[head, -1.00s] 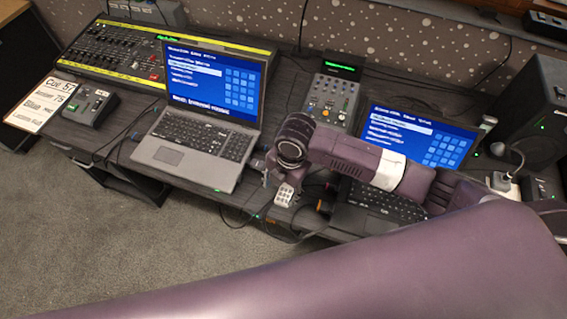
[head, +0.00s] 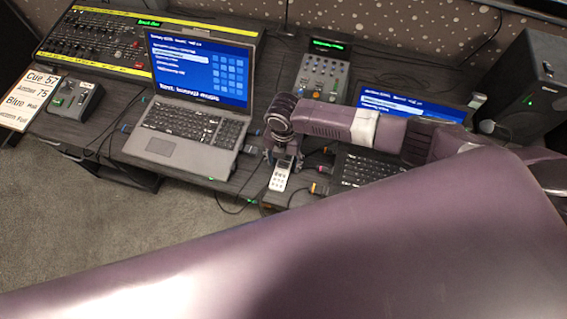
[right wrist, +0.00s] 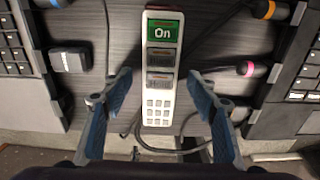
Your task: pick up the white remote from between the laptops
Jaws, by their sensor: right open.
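The white remote (head: 281,174) lies on the dark desk between the two laptops, near the front edge. In the right wrist view the remote (right wrist: 160,73) shows a green "On" label, two dark panels and a keypad. My right gripper (right wrist: 163,85) is open, with one blue-lined finger on each side of the remote's lower half and a gap to each. In the head view the right gripper (head: 283,158) is just above the remote's far end. The left laptop (head: 194,100) is open; the right laptop (head: 370,168) is partly hidden by my arm. My left gripper is out of view.
Cables with coloured plugs (right wrist: 246,68) lie right of the remote, and a small grey block (right wrist: 69,60) lies to its left. A fader console (head: 95,40) and a small mixer (head: 322,72) stand behind. A speaker (head: 530,85) stands at the right.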

